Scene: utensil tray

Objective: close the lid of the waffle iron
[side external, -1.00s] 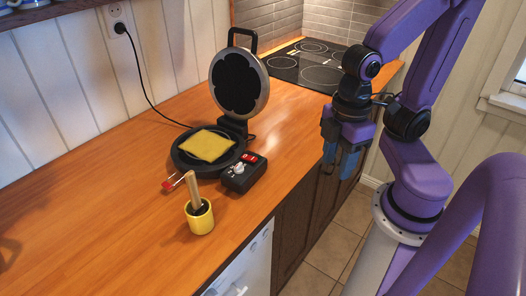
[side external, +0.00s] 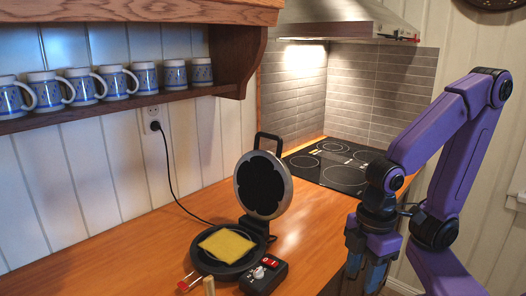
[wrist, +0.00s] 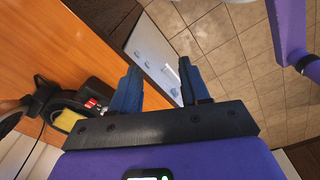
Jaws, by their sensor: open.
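The waffle iron stands open on the wooden counter, with its round lid (side external: 263,185) raised upright at the back and a black handle (side external: 269,138) on top. A yellow square (side external: 227,245) lies on the lower plate (side external: 203,262). A black control box (side external: 263,274) with a red switch sits at its right front. My gripper (side external: 364,276) hangs to the right of the iron, apart from it, past the counter's front edge, pointing down. In the wrist view, my gripper (wrist: 160,88) has its blue fingers spread and nothing between them; part of the iron (wrist: 66,120) shows at the left.
A wooden handle (side external: 209,285) stands up at the bottom edge in front of the iron. A black cord runs to the wall socket (side external: 155,120). Several mugs (side external: 89,85) stand on a wall shelf. The cooktop (side external: 340,165) lies behind. Counter right of the iron is clear.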

